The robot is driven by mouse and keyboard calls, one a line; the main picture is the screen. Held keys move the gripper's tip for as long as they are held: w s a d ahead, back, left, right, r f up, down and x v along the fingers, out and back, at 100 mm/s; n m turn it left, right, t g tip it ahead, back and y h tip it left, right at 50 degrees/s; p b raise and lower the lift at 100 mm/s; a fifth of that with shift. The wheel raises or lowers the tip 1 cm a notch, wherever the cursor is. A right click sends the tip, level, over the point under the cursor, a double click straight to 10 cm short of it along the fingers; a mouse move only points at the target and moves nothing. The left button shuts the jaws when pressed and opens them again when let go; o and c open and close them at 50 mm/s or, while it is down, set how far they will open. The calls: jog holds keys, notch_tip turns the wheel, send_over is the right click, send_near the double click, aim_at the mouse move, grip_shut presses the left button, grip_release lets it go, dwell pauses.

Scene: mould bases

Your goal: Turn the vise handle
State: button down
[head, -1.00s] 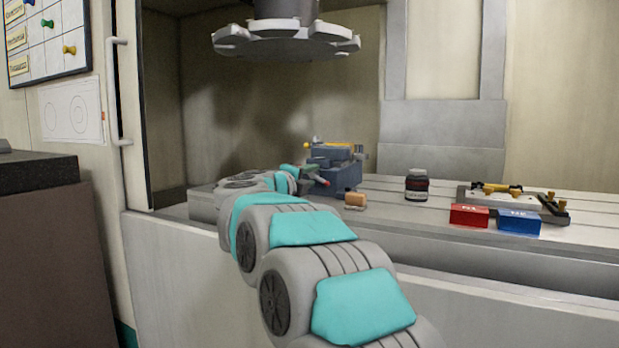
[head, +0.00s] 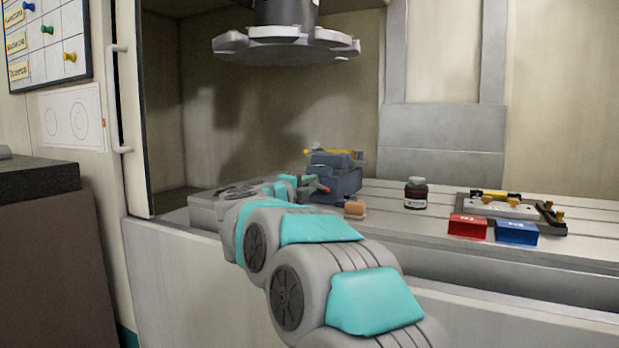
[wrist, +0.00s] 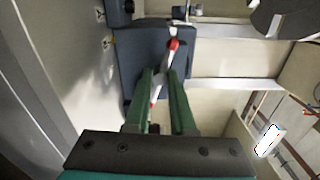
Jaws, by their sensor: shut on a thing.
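In the head view my gripper is small and partly hidden by my arm.
A dark jar (head: 415,194), a red block (head: 467,227), a blue block (head: 516,231) and a fixture plate (head: 495,208) stand to the right on the table. A small orange-brown piece (head: 354,209) lies beside the vise. A round tool carousel (head: 286,47) hangs above.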

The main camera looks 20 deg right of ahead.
dwell(0.3)
jog(key=c, duration=0.8)
grip_release()
jog(key=shift+o, duration=0.2)
jog(key=shift+a, duration=0.1)
jog(key=v, duration=0.7)
jog(key=shift+s+a+b, duration=0.2)
jog(key=shift+a+b, duration=0.1)
jog(key=shift+b, duration=0.1)
jog(key=shift+n, duration=0.3)
